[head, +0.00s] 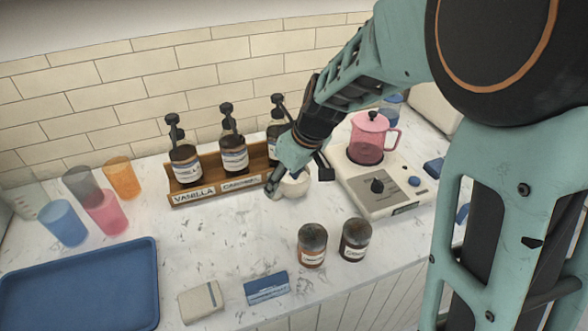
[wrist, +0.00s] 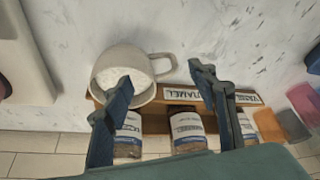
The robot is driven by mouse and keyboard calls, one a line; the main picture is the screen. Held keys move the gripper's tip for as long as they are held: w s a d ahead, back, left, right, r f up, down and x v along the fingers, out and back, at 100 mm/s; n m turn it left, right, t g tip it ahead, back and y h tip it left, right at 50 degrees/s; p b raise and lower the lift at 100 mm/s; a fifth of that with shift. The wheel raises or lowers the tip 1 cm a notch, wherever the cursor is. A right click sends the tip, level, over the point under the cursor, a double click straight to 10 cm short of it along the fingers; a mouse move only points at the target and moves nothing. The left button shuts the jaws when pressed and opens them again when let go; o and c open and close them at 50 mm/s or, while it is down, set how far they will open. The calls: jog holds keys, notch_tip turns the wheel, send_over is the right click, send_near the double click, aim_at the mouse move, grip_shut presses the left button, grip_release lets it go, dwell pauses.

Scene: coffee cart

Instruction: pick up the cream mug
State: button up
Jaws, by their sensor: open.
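The cream mug (wrist: 108,60) stands upright on the marble counter, with its handle (wrist: 163,66) pointing right in the wrist view. In the head view the mug (head: 293,187) is partly hidden by my gripper (head: 297,182), which is just over it. In the wrist view my gripper (wrist: 158,76) is open. Its left finger overlaps the mug's mouth and its right finger is to the right of the handle, so the handle shows between them. I cannot tell whether either finger touches the mug.
A wooden rack (head: 222,193) with several syrup pump bottles stands close beside the mug. A white burner (head: 385,193) carrying a pink pot (head: 370,140) is on its right. Two brown jars (head: 312,245) stand in front. Coloured cups and a blue tray (head: 80,285) are at the left.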

jog(key=shift+x, duration=2.85)
jog(key=shift+s, duration=0.2)
jog(key=shift+c, duration=0.4)
grip_shut()
